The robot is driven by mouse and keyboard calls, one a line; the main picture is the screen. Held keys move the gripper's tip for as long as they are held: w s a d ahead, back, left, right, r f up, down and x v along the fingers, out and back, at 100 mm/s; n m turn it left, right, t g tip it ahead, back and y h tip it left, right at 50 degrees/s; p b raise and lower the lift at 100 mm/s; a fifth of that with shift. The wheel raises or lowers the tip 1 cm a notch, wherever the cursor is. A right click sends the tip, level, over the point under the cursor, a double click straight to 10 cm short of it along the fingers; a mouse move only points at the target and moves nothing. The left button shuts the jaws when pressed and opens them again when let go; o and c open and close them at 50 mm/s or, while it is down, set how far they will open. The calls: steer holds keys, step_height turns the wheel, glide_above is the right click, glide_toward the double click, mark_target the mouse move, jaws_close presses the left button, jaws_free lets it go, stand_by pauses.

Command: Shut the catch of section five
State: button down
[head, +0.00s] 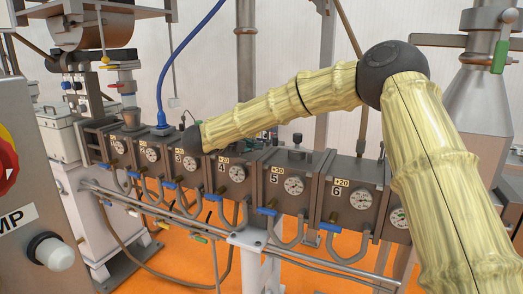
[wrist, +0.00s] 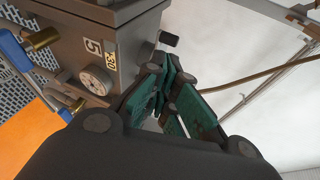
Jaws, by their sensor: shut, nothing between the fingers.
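Section five (head: 290,187) is a grey metal box with a round gauge and a label 5, in the middle of the row in the head view. It also shows at upper left in the wrist view (wrist: 125,55). A black knob on a short rod (wrist: 168,41) sticks out from its edge; it may be the catch, and I cannot tell its position. A black knob (head: 297,138) stands on top of section five in the head view. My gripper (wrist: 166,98), with green finger pads, is shut and empty beside the box, below the knob. My forearm hides parts behind it in the head view.
Section six (head: 348,200) stands to the right and section four (head: 232,175) to the left. Blue-handled valves (head: 267,211) and looped hoses hang below. A steel rail (head: 330,264) runs in front. White wall shows right of the gripper in the wrist view.

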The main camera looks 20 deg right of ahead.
steer(key=v, duration=0.3)
steer(key=shift+s+a+r+b, duration=0.1)
steer(key=shift+s+a+b, duration=0.1)
steer(key=shift+b, duration=0.1)
